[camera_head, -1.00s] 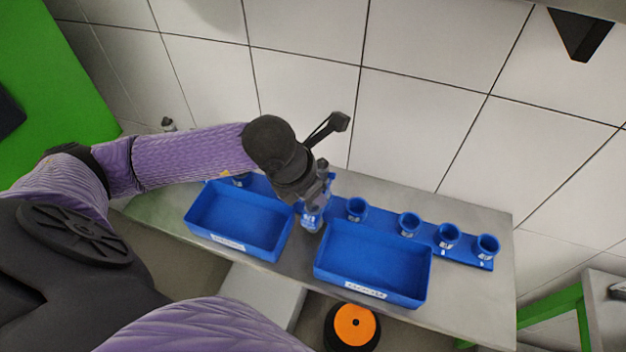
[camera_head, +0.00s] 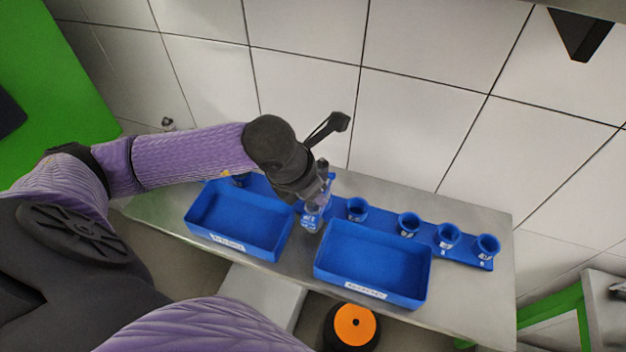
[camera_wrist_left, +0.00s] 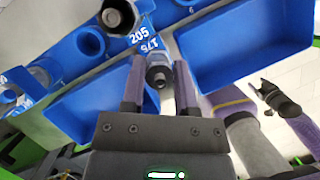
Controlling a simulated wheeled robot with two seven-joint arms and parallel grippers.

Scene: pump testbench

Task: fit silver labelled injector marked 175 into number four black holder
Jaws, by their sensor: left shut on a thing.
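My left gripper (camera_head: 314,204) is above the rack between the two blue bins, pointing down. In the left wrist view its two fingers (camera_wrist_left: 158,92) are shut on a silver injector (camera_wrist_left: 158,76); its dark round end faces the camera. A blue label reading 175 (camera_wrist_left: 150,44) shows just beyond it. A label reading 205 (camera_wrist_left: 139,33) sits beside a second silver injector (camera_wrist_left: 119,14). The holder numbers are too small to read surely, and the gripper hides part of the rack. My right gripper is out of view.
Two empty blue bins stand along the bench front, the left one (camera_head: 212,236) and the right one (camera_head: 372,293). Several cup holders (camera_head: 447,236) line the blue rack to the right. Bare grey bench (camera_head: 470,310) shows at the right end. The tiled wall is behind.

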